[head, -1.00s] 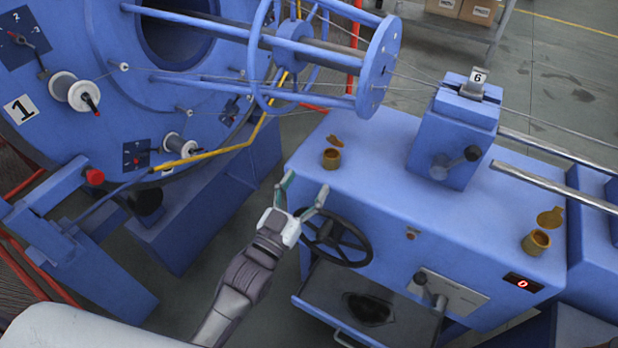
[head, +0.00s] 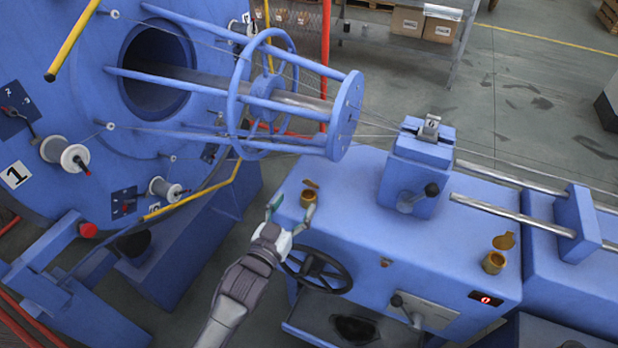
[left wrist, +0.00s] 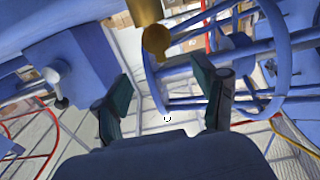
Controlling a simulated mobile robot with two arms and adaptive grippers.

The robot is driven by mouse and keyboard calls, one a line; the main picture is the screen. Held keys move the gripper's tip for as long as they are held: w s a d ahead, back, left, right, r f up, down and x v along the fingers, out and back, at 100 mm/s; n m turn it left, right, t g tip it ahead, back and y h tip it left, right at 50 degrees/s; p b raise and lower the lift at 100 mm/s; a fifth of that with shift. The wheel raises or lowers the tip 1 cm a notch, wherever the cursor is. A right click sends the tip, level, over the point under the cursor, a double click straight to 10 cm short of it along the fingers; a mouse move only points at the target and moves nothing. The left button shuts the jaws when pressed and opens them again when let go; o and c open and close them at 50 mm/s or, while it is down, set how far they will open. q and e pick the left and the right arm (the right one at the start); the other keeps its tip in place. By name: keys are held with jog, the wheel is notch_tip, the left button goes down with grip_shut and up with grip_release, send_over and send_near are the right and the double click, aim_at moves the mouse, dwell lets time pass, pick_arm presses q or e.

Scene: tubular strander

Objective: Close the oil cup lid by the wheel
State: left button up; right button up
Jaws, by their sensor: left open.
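The oil cup by the wheel (head: 307,199) is a small brass cup on the near left corner of the blue machine top. Its lid (head: 311,184) is open, tilted back on the cup's far side. The black handwheel (head: 318,270) is on the machine's front below it. My left gripper (head: 291,207) is open and empty, its fingertips just in front of the cup; contact cannot be told. In the left wrist view the cup (left wrist: 145,10) is cut by the top edge, with its round lid (left wrist: 157,42) beyond and between the open fingers (left wrist: 162,75). My right gripper is not in view.
A second brass oil cup (head: 493,263) with an open lid stands at the machine's right. A blue block with a black knob (head: 414,185) stands between the cups. The strander's round cage (head: 265,95) and thin wires hang behind the first cup.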

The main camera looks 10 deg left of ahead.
aim_at(309, 182)
pick_arm(q)
jog(key=x, duration=0.8)
jog(key=shift+w+d, duration=0.15)
jog(key=shift+w, duration=0.2)
jog(key=c, duration=1.2)
jog(key=t+b, duration=0.1)
jog(key=b, duration=0.3)
jog(key=s+f+t+h+b, duration=0.1)
jog(key=t+b, duration=0.1)
jog(key=b, duration=0.3)
jog(key=shift+s+f+t, duration=0.1)
jog(key=shift+f+t, duration=0.2)
jog(key=shift+f, duration=0.05)
jog(key=shift+s+a+r+b, duration=0.15)
jog(key=shift+a+b, duration=0.1)
jog(key=shift+b, duration=0.2)
jog(key=shift+r, duration=0.1)
